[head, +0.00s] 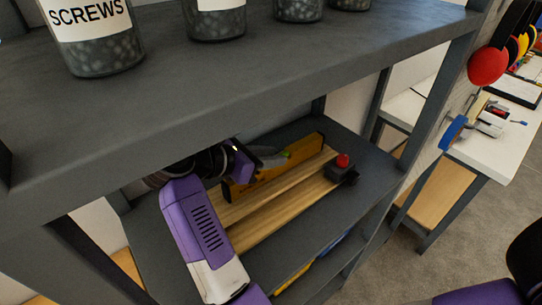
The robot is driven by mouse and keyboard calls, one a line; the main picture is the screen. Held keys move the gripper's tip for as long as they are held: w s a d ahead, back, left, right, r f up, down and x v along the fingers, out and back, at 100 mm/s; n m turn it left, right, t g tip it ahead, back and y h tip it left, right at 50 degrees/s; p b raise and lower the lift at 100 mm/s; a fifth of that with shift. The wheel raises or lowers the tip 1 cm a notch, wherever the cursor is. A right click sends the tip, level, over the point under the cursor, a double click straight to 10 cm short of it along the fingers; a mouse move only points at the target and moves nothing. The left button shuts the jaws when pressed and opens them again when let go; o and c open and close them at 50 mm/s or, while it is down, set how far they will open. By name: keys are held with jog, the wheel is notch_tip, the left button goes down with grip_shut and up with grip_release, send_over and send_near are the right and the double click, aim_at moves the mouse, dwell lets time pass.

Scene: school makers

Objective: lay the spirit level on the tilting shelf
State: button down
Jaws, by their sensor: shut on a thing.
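The spirit level (278,174) is a long yellow bar with a green vial at mid-length. It stands on edge along the back of a wooden board (290,202) on the middle grey shelf (335,225). The board has a long slot or gap along it. My gripper (252,163) is at the level's left part and shut on it; its fingertips are mostly hidden. A black block with a red knob (343,168) sits at the board's right end, close to the level's right end. I cannot tell whether the level touches the board or whether the board is tilted.
An upper grey shelf (250,75) carries several jars, one labelled SCREWS (92,30), and hangs low over my arm. A rack post (428,100) stands right. Below, a lower shelf holds yellow and blue things. A white desk (490,150) is at the right.

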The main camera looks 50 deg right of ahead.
jog(key=shift+f, duration=0.1)
jog(key=c, duration=1.1)
grip_release()
